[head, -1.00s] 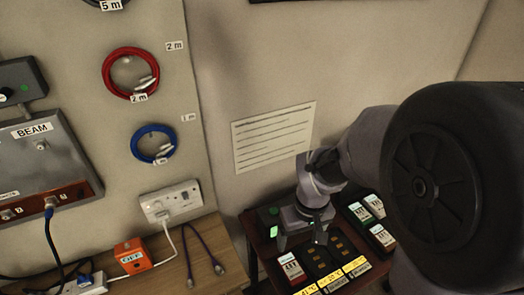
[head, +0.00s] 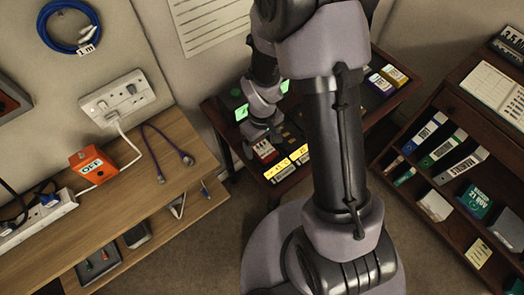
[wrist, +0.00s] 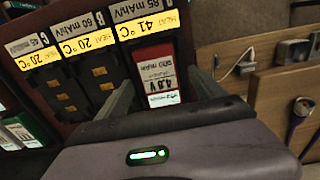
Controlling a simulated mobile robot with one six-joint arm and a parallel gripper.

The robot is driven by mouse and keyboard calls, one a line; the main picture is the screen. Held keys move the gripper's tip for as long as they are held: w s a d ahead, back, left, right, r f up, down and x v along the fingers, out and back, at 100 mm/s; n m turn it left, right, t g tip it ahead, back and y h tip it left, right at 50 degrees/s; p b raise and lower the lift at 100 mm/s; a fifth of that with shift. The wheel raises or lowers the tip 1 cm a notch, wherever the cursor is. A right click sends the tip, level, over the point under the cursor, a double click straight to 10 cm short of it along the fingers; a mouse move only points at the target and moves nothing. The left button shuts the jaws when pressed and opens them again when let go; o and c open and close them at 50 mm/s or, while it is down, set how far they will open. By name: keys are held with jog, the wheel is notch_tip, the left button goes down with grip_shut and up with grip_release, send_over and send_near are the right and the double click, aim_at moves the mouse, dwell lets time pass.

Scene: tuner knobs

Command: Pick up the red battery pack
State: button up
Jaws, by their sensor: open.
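The red battery pack (wrist: 157,72), with a white label, sits in the end bay of the charger (wrist: 82,53), beside the yellow tag reading 41 °C. In the head view the pack (head: 264,150) shows at the left end of the charger's row, partly below my gripper (head: 262,130). In the wrist view my gripper (wrist: 162,92) is open, with one finger on each side of the pack. I cannot tell whether the fingers touch it. The near end of the pack is hidden by the gripper body. The two dark bays beside it look empty.
Other packs with white labels (wrist: 25,132) stand beyond the charger. A wooden bench (head: 165,185) with an orange box (head: 95,164) and a cable is at left. Carpet lies between.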

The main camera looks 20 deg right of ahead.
jog(key=shift+f, duration=0.75)
jog(key=shift+w+r, duration=0.1)
jog(key=shift+r, duration=0.05)
jog(key=shift+c, duration=0.2)
jog(key=c, duration=1.5)
